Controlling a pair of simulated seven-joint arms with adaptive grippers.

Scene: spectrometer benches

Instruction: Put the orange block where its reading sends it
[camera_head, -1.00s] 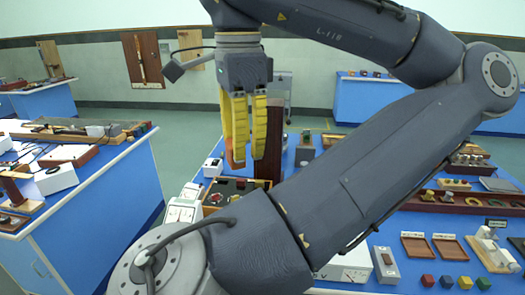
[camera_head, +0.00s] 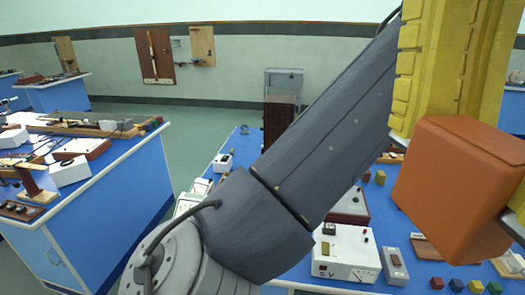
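The orange block (camera_head: 455,190) is large and close to the camera at the right of the head view. My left gripper (camera_head: 458,125), with yellow ribbed fingers, is shut on it and holds it in the air above the blue bench (camera_head: 240,150). The arm comes up from the lower left. A brown tray (camera_head: 424,247) lies on the bench below the block, partly hidden by it. A white instrument box (camera_head: 345,262) stands beside a small grey box (camera_head: 395,266); I cannot make out any reading. My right gripper is not in view.
Several small coloured cubes, including a red one (camera_head: 437,283), line the bench's lower right edge. A dark wooden post (camera_head: 283,112) stands at the back of the bench. Another blue bench (camera_head: 100,205) is at the left. The block and arm hide much of the work bench.

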